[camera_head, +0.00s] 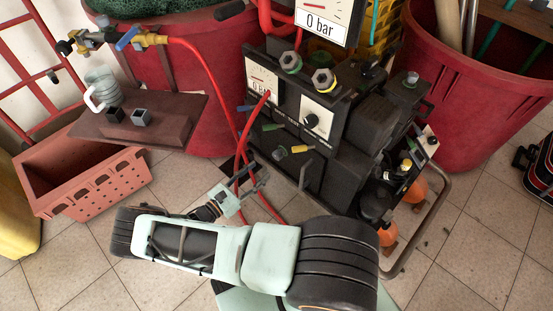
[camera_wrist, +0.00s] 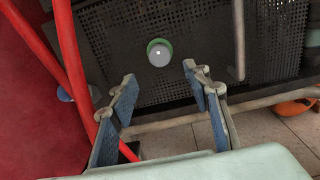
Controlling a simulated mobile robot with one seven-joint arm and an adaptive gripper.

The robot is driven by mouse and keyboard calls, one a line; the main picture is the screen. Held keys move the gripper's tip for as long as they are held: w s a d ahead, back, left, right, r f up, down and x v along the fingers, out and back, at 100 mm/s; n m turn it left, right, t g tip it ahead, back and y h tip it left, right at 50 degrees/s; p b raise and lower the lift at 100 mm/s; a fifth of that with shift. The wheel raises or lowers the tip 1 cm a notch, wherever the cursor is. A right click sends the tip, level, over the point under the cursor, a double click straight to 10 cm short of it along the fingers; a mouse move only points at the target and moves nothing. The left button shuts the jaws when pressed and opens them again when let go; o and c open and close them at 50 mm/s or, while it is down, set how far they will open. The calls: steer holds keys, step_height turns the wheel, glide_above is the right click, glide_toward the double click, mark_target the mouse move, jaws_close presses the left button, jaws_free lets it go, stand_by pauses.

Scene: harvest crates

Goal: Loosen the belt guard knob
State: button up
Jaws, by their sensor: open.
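The belt guard (camera_wrist: 190,40) is a black perforated panel in the wrist view. A round pale knob with a green rim (camera_wrist: 159,52) is on it, a little above the middle of the picture. My gripper (camera_wrist: 158,76) is open and empty, its two blue-padded fingers apart on either side below the knob. The knob appears beyond the fingertips, not between them.
Red hoses (camera_wrist: 72,60) run close to the left of my fingers. A metal tube frame (camera_wrist: 238,40) passes to the right and below. A red tub (camera_head: 470,95), a brown bench with a mug (camera_head: 103,90), and a pink crate (camera_head: 85,180) stand around.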

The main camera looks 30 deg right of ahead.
mark_target(275, 158)
steer(key=b+x, duration=0.1)
steer(key=x, duration=0.9)
steer(key=shift+d, duration=0.1)
steer(key=shift+c, duration=0.4)
steer(key=c, duration=1.1)
steer(key=shift+b, duration=0.3)
